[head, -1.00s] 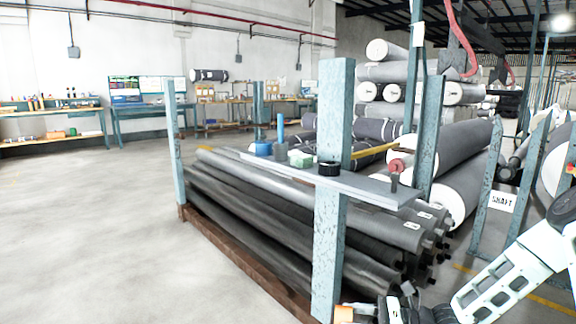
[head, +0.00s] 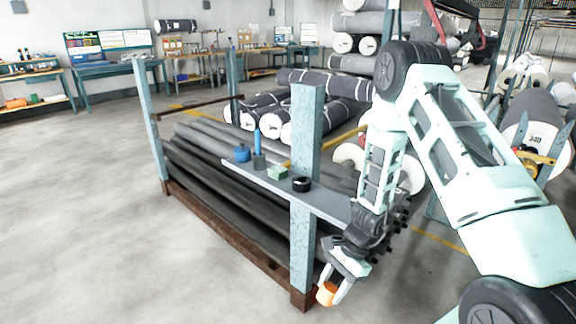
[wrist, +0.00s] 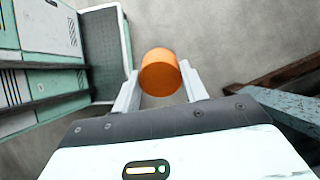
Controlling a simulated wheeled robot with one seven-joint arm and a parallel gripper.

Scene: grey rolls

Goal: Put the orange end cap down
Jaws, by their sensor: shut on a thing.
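The orange end cap (head: 326,293) is a short orange cylinder. My gripper (head: 333,290) is shut on it and holds it low in front of the rack's near blue post. In the wrist view the orange end cap (wrist: 160,72) sits between the two pale fingers of my gripper (wrist: 160,84), with grey floor behind it. A narrow grey shelf board (head: 322,204) crosses the rack above and behind the gripper. It bears a blue item (head: 242,153), a blue-topped upright cylinder (head: 258,148), a pale green block (head: 278,172) and a black ring-shaped item (head: 301,184).
The rack's blue post (head: 305,150) and brown base rail (head: 230,242) stand close to my gripper. Dark rolls (head: 215,195) fill the rack. Open concrete floor (head: 90,220) lies to the left. Workbenches stand along the back wall.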

